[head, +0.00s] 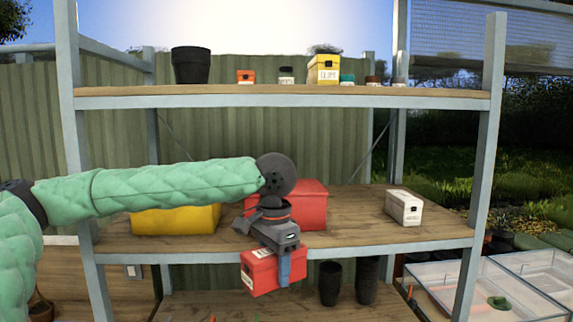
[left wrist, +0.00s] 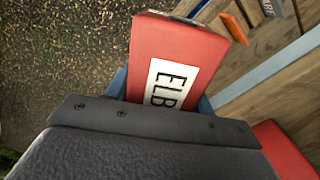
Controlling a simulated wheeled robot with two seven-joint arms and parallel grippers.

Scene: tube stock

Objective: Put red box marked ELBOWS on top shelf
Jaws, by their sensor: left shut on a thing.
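A red box marked ELBOWS (head: 261,275) is in my left gripper (head: 279,267), in front of the shelf unit and just below the middle shelf's front edge. In the left wrist view the red box (left wrist: 178,52) shows a white label reading "ELB", the rest cut off by the gripper body. Blue fingers (left wrist: 163,97) show at both sides of the box; the gripper is shut on it. The top shelf (head: 280,101) is well above the gripper. My right gripper is not in view.
The top shelf holds a black pot (head: 190,65), a small orange box (head: 245,77), a yellow box (head: 323,70) and small jars. Bare board lies between them. The middle shelf holds a yellow bin (head: 175,220), a larger red bin (head: 313,205) and a white box (head: 403,207).

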